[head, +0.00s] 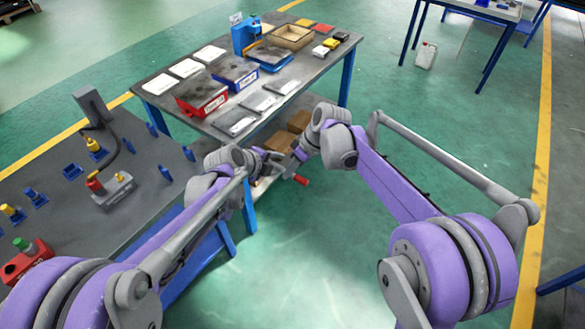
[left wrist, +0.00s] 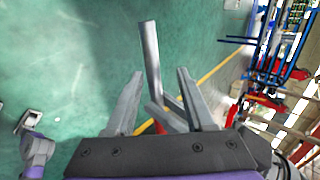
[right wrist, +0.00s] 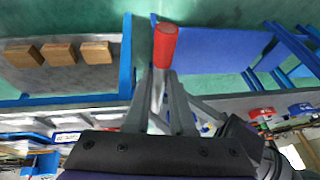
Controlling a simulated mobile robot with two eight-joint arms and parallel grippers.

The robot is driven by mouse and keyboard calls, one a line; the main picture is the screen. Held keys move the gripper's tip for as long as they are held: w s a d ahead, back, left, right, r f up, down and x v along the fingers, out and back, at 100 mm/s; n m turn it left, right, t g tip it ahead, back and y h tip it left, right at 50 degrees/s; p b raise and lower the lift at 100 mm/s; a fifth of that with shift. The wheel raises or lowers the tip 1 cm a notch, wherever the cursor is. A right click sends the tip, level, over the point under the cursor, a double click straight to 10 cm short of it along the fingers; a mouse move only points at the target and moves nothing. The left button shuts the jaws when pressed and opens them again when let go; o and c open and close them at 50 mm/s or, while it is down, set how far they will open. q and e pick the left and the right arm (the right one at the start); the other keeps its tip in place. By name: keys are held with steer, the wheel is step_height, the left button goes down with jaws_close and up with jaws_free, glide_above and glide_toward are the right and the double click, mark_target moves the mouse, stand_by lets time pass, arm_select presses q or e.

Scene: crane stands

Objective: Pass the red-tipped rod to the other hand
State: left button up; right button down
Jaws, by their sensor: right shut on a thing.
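The rod is grey with a red tip. In the head view its red tip (head: 302,180) shows just below where my two grippers meet. In the right wrist view my right gripper (right wrist: 163,82) is shut on the rod, with the red tip (right wrist: 165,46) standing out beyond the fingers. In the left wrist view the grey shaft (left wrist: 149,55) lies in line with the gap of my left gripper (left wrist: 160,75), whose fingers are wide apart. A bit of red shows low between them. I cannot tell how deep the rod sits between the left fingers.
A grey workbench (head: 215,125) with red and blue trays, white sheets and a box stands behind the grippers. A dark table (head: 140,205) with blue fittings and a small stand is at the left. Brown boxes (head: 280,140) sit on the bench's lower shelf.

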arm_select(q)
steer(key=shift+s+a+r, duration=0.1)
steer(key=v, duration=1.1)
steer(key=s+a+f+n+y, duration=0.2)
steer(key=s+a+f+n, duration=0.2)
steer(key=s+n, duration=0.8)
steer(key=s+a+f+n+g+y, duration=0.1)
steer(key=s+a+f+n+y, duration=0.2)
steer(key=s+n, duration=0.9)
steer(key=a+f+n, duration=0.1)
steer(key=a, duration=0.2)
steer(key=shift+s+a+f+n+g+y, duration=0.2)
steer(key=shift+a+n+g+y, duration=0.1)
steer(key=shift+n, duration=0.1)
